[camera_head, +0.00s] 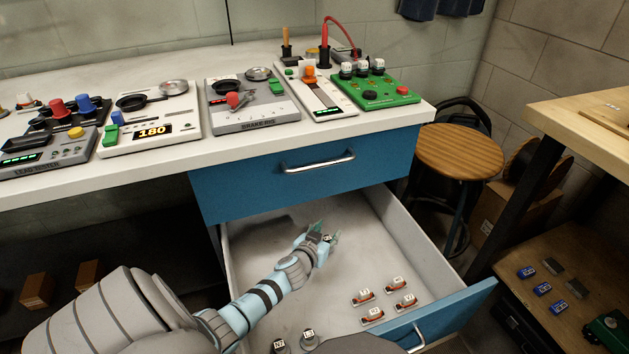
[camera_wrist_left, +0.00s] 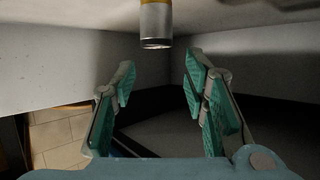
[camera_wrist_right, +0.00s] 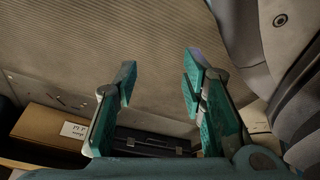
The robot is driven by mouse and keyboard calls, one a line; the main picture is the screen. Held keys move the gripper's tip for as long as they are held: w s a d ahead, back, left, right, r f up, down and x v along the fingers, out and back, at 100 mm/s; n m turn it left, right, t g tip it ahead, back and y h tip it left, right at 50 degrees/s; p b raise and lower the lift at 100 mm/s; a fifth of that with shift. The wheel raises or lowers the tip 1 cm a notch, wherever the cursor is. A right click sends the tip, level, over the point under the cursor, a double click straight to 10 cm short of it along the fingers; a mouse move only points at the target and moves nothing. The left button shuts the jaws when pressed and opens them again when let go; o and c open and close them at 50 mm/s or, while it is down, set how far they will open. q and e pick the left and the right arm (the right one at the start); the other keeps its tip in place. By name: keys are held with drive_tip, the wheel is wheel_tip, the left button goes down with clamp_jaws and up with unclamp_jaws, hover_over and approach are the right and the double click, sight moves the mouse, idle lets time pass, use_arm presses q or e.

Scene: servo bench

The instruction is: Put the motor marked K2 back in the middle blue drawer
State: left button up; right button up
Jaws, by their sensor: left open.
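The blue-fronted drawer below the shut top one stands open, its blue front (camera_head: 455,312) pulled out. My left gripper (camera_head: 326,231) is inside it, toward the back, and is open. A small motor with a pale marked cap (camera_head: 327,239) shows at its fingertips; the mark is too small to read. In the left wrist view a silver cylindrical motor with a gold band (camera_wrist_left: 156,25) stands just beyond the open fingers (camera_wrist_left: 158,85), apart from them, partly cut off by the frame edge. My right gripper (camera_wrist_right: 160,85) is open and empty, outside the drawer.
Several orange-and-white parts (camera_head: 372,315) lie at the drawer's front right. Two capped grey motors (camera_head: 308,338) stand near its front left. The shut top drawer (camera_head: 300,185) overhangs the back. A green board (camera_head: 375,92) with capped motors is on the bench. A stool (camera_head: 458,152) stands right.

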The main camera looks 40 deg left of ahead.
use_arm(q)
drive_tip(key=p+v, duration=0.2)
drive_tip(key=v, duration=0.9)
drive_tip(key=shift+s, duration=0.25)
use_arm(e)
drive_tip(key=shift+n+g, duration=0.3)
drive_tip(key=shift+g, duration=0.2)
drive_tip(key=s, duration=0.1)
drive_tip(key=s+d, duration=0.1)
drive_tip(key=s, duration=0.1)
drive_tip(key=s+r, duration=0.1)
drive_tip(key=shift+s+d, duration=0.2)
drive_tip(key=shift+d, duration=0.2)
